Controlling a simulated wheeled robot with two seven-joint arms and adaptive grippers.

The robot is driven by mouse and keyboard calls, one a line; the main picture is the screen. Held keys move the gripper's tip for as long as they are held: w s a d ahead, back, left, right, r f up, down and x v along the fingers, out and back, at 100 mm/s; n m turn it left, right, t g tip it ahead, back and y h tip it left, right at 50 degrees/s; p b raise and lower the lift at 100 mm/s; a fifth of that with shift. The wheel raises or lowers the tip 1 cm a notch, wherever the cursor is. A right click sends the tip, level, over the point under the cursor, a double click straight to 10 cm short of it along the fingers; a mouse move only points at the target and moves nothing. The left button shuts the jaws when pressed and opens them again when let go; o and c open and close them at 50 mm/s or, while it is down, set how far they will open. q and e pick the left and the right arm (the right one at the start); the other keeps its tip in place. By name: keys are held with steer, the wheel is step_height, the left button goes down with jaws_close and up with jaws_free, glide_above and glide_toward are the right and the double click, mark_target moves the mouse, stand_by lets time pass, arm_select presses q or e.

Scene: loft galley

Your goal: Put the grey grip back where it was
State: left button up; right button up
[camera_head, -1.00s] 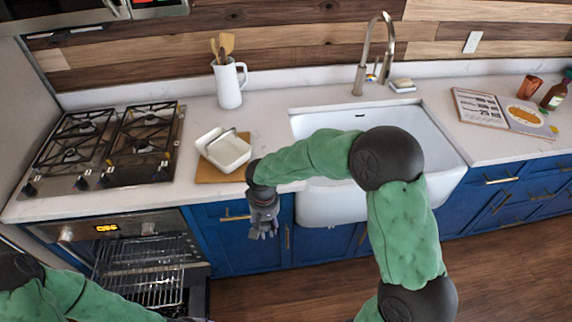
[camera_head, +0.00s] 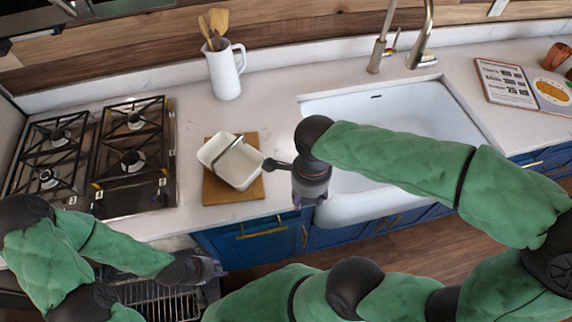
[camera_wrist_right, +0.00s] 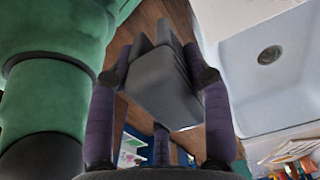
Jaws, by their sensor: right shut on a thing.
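The grey grip (camera_wrist_right: 165,85), a dark grey folded piece, is held between the purple fingers of my right gripper (camera_wrist_right: 158,78) in the right wrist view. In the head view my right gripper (camera_head: 311,190) hangs over the counter's front edge, between the wooden board and the sink. A dark piece juts left from it toward the board; I cannot tell whether it is the grip or a finger. My left gripper (camera_head: 205,269) is low at the left, over the oven rack; its fingers are too unclear to tell open from shut.
A white dish (camera_head: 238,165) with a dark strip across it stands on a wooden board (camera_head: 222,194). The gas hob (camera_head: 130,160) is left, the white sink (camera_head: 350,205) right, a white jug (camera_head: 226,78) behind. The oven rack (camera_head: 165,305) is below. Counter between jug and sink is clear.

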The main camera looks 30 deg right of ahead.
steer(key=w+d+f+b, duration=0.1)
steer(key=w+f, duration=0.2)
steer(key=w, duration=0.1)
steer(key=w+d+f+b, duration=0.1)
steer(key=w+f, duration=0.2)
steer(key=w, duration=0.1)
steer(key=w+d+f+b, duration=0.1)
steer(key=w+f, duration=0.2)
steer(key=w, duration=0.1)
steer(key=shift+w+d+f, duration=0.1)
steer(key=shift+w+d, duration=0.15)
steer(key=shift+w, duration=0.1)
steer(key=shift+w+f, duration=0.15)
steer(key=shift+f, duration=0.15)
steer(key=shift+w+f+b, duration=0.15)
steer(key=shift+f+b, duration=0.4)
steer(key=shift+f, duration=1)
steer(key=shift+f, duration=0.15)
steer(key=shift+f, duration=0.1)
steer(key=o, duration=1.2)
steer(key=shift+c, duration=0.2)
steer(key=shift+r, duration=0.2)
